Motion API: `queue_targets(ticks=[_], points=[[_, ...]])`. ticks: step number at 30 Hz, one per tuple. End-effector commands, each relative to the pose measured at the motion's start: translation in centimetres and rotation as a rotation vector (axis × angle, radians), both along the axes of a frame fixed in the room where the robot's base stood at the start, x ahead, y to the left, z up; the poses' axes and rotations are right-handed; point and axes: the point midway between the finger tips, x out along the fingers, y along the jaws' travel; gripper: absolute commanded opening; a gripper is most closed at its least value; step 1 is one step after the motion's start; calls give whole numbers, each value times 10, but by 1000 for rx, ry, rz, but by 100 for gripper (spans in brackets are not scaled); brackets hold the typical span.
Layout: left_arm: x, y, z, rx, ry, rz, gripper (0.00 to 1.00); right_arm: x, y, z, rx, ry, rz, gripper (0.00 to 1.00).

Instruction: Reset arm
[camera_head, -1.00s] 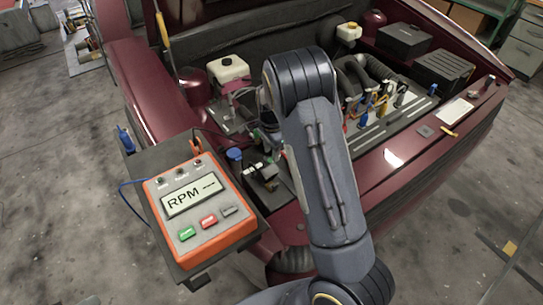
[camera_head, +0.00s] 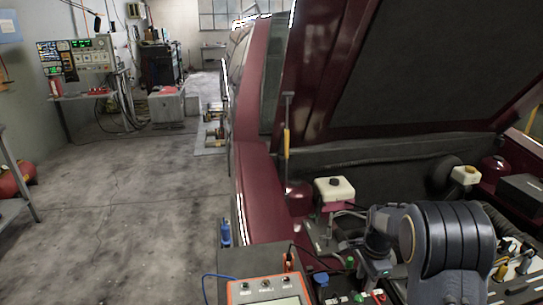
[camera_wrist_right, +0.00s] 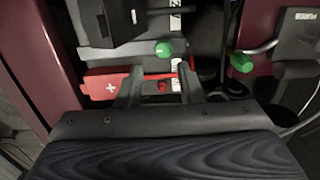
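My right arm (camera_head: 450,245) reaches over the engine bay at the lower right of the head view, with its dark wrist pointing down among the engine parts. The fingertips are not clear in that view. In the right wrist view my right gripper (camera_wrist_right: 160,82) has two dark fingers standing apart, with no object clearly clamped between them. My left gripper is not in view.
The maroon car (camera_head: 262,190) has its hood (camera_head: 400,70) raised above the bay. An orange meter (camera_head: 265,287) sits at the bottom edge, partly cut off. Open floor (camera_head: 130,210) lies at left.

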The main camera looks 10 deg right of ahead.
Motion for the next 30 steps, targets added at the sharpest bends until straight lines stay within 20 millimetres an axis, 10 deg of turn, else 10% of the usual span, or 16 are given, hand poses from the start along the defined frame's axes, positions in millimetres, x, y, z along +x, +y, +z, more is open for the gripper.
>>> queue_targets(ticks=[15, 22, 30], points=[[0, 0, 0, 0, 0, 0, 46, -169, 67, 135, 208, -446, 724, 34], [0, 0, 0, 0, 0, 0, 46, -247, 100, 144, 43, -611, 1092, 34], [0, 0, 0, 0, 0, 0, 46, -279, 112, 133, -85, -649, 1270, 34]])
